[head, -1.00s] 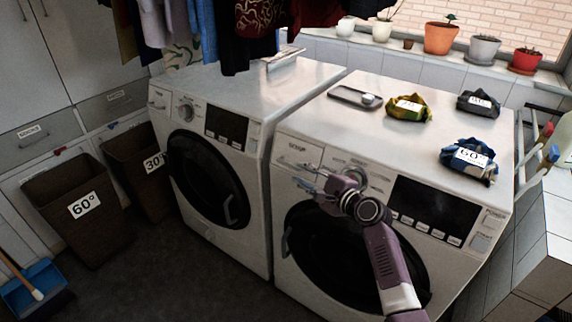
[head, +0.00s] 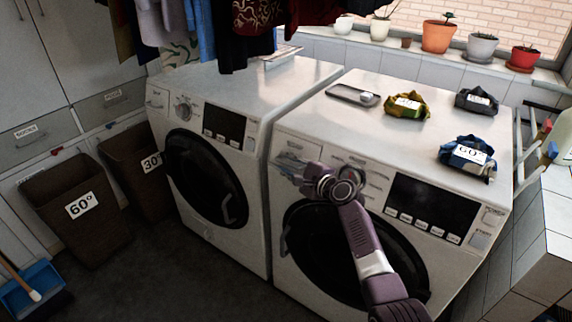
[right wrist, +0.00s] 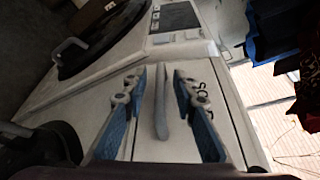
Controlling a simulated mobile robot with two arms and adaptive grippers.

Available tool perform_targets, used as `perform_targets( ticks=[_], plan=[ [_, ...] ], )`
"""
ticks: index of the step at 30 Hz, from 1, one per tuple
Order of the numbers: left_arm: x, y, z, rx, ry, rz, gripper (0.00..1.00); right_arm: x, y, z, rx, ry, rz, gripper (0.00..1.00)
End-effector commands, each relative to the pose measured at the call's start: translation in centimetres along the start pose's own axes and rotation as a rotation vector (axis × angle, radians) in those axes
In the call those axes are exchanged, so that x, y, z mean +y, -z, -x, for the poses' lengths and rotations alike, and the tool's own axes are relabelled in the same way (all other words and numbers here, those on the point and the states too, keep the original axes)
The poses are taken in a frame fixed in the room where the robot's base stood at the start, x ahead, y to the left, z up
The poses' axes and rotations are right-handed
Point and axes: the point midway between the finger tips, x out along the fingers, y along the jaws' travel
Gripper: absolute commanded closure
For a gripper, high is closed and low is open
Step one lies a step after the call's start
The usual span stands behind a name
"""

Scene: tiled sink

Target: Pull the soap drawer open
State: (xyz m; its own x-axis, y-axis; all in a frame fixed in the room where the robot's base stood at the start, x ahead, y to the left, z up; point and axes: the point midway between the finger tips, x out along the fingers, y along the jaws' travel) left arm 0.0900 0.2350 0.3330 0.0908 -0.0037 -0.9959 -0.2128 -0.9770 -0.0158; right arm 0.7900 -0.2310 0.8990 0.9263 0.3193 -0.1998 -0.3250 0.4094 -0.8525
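The soap drawer (head: 298,148) is the pale panel at the upper left of the right washing machine (head: 330,128). It looks shut in the head view, though my arm hides part of it. My right gripper (head: 281,164) is in front of its lower part. In the right wrist view, the drawer's grey handle bar (right wrist: 161,103) stands between the two blue-padded fingers of my right gripper (right wrist: 158,88). The fingers are open, with a gap on each side of the bar. Part of the drawer's lettering shows behind one finger. My left gripper is not in view.
A second washing machine (head: 240,90) stands to the left. On the right machine's top lie a grey dish (head: 353,95) and several labelled cloth bundles. Brown baskets (head: 75,208) stand on the floor at the left. Clothes (head: 245,30) hang above the left machine.

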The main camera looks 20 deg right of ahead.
Motion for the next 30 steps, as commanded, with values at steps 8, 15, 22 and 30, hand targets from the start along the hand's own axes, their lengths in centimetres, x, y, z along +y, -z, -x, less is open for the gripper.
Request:
perform_targets(
  ticks=[8, 15, 22, 30],
  plan=[
    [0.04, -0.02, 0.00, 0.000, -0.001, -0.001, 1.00, 0.03, -0.01, -0.03, 0.000, 0.000, 0.000, 0.79],
    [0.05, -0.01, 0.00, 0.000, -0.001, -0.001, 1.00, 0.03, 0.00, -0.01, 0.000, -0.001, 0.000, 1.00],
    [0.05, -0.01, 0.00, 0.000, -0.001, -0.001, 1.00, 0.05, 0.02, 0.00, 0.000, -0.001, 0.000, 1.00],
    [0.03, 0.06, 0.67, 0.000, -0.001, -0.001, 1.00, 0.33, -0.62, 0.26, 0.000, -0.003, -0.001, 1.00]
  ],
)
